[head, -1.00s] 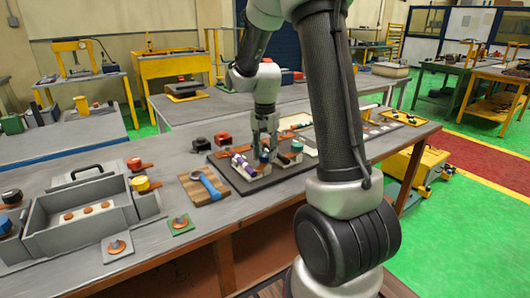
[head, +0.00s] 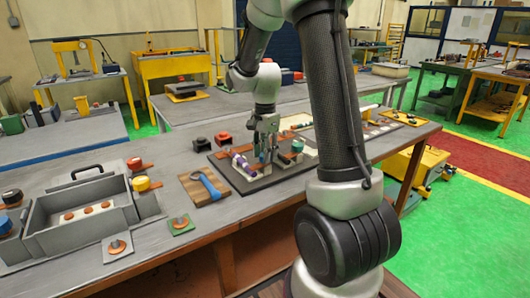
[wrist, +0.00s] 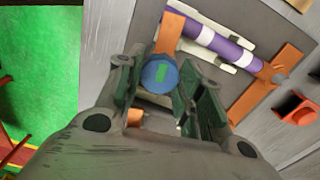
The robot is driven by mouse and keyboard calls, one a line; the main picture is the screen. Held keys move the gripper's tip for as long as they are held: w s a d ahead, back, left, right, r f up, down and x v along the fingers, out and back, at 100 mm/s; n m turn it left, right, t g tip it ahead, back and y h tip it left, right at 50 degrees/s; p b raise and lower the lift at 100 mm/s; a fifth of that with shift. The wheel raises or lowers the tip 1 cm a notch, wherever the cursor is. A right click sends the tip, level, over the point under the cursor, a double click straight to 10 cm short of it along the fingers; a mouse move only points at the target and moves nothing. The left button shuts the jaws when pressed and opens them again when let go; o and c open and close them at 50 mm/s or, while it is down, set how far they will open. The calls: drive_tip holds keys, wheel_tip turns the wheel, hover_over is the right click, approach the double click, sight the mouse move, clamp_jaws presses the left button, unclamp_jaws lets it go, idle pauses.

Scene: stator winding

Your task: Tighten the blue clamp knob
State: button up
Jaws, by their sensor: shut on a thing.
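The blue clamp knob (wrist: 159,72) is round, with a green mark on its top. In the wrist view it sits between the two green-lined fingers of my gripper (wrist: 160,82). My gripper is shut on the knob. In the head view my gripper (head: 265,146) points down at the dark fixture plate (head: 262,182) on the bench, and its fingers largely hide the knob. A purple and white cylinder (wrist: 214,43) lies in the fixture beside the knob, and it also shows in the head view (head: 240,162).
A wooden board with a blue-handled tool (head: 207,184) lies left of the plate. A grey tray (head: 84,215) stands farther left, with a yellow-topped part (head: 141,184) near it. An orange bracket (wrist: 262,83) is close to the gripper's right in the wrist view.

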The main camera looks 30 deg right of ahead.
drive_tip(key=shift+w+d+r, duration=0.1)
drive_tip(key=shift+w+r, duration=0.1)
drive_tip(key=o, duration=0.9)
drive_tip(key=shift+o, duration=0.7)
drive_tip(key=shift+s+f, duration=0.1)
drive_tip(key=shift+s, duration=0.05)
wheel_tip(320, 180, up, 12)
